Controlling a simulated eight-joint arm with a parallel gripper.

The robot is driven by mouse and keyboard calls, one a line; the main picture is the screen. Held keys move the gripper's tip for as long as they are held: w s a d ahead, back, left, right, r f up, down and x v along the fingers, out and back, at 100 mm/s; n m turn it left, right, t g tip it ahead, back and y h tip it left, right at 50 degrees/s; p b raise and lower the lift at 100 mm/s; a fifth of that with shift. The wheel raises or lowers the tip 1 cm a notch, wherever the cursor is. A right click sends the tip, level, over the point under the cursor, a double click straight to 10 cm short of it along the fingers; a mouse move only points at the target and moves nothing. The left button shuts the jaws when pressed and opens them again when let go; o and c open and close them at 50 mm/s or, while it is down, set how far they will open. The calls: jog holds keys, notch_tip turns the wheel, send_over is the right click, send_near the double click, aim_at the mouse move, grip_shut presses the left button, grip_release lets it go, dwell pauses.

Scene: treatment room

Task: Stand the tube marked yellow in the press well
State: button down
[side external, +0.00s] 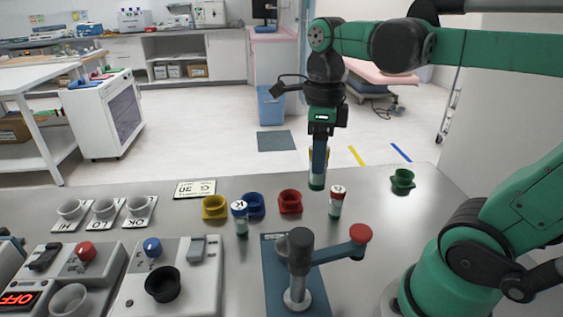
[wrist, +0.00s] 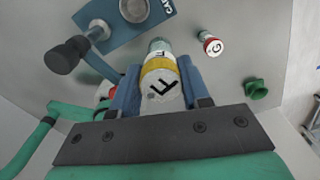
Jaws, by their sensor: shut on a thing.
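My gripper (side external: 318,150) is shut on the tube with the yellow band (wrist: 160,67). It holds the tube upright, apparently above the table's far part. The tube (side external: 317,182) has a white body, a green lower end and a black letter F in the wrist view. The press (side external: 282,256) has a blue base, a dark upright head and an arm with a red knob, and stands at the front, apart from the tube. In the wrist view, a round grey part (wrist: 134,9), perhaps the well, shows on the blue press base.
A blue-capped tube (side external: 240,218) and a red-capped tube (side external: 337,203) stand near the press. Yellow (side external: 214,207), blue (side external: 256,204), red (side external: 290,201) and green (side external: 402,181) cups stand behind. Devices (side external: 170,280) fill the front left. The table right of the red-capped tube is mostly clear.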

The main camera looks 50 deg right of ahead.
jog(key=shift+w+a+f+n, duration=0.3)
jog(key=shift+a+f, duration=0.55)
jog(key=shift+f, duration=1.1)
jog(key=shift+w+a+f+n, duration=0.35)
jog(key=shift+a+f, duration=0.55)
jog(key=shift+f, duration=1.05)
jog(key=shift+w+a+f+n, duration=0.15)
jog(key=shift+a+f+n, duration=0.5)
jog(key=shift+f, duration=1.3)
jog(key=shift+a+f, duration=0.2)
jog(key=shift+f, duration=0.4)
jog(key=c, duration=0.7)
grip_release()
notch_tip(320, 180, up, 11)
